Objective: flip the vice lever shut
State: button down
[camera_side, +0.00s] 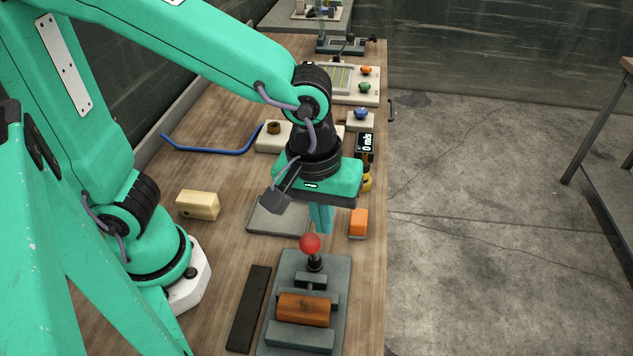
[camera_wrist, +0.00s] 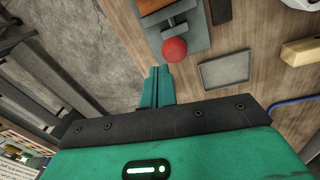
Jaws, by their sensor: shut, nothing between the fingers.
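The vice (camera_side: 304,322) stands on a grey base plate at the front of the bench, with a brown wooden cylinder (camera_side: 303,309) between its jaws. Its lever ends in a red ball knob (camera_side: 310,243), which stands up at the vice's far end. The red knob also shows in the wrist view (camera_wrist: 174,49), just beyond my fingertips. My gripper (camera_side: 321,226) points down behind the knob, slightly to its right in the side view. Its teal fingers are together in the wrist view (camera_wrist: 157,73) and hold nothing. A small gap seems to separate them from the knob.
A grey plate (camera_side: 270,218) lies behind the vice and an orange block (camera_side: 358,223) is to the right. A dark flat bar (camera_side: 248,308) lies left of the vice. A wooden block (camera_side: 198,205) and blue rod (camera_side: 210,150) lie farther left. The bench's right edge is close.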

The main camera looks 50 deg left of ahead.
jog(key=s+d+r, duration=0.5)
jog(key=s, duration=0.1)
jog(key=shift+s+d+r, duration=0.15)
jog(key=shift+d+r, duration=0.15)
jog(key=shift+d, duration=0.05)
dwell(0.5)
jog(key=w+a+r+m+t, duration=0.1)
jog(key=w+a+m+t, duration=0.1)
jog(key=a, duration=1)
jog(key=w+a+r+m+t, duration=0.1)
jog(key=a+m, duration=0.4)
jog(key=a, duration=0.7)
jog(key=shift+w+a+t+y, duration=0.25)
jog(key=shift+w+t+y, duration=0.15)
jog(key=shift+w+t, duration=0.55)
jog(key=shift+w+d, duration=0.1)
jog(key=shift+w, duration=0.05)
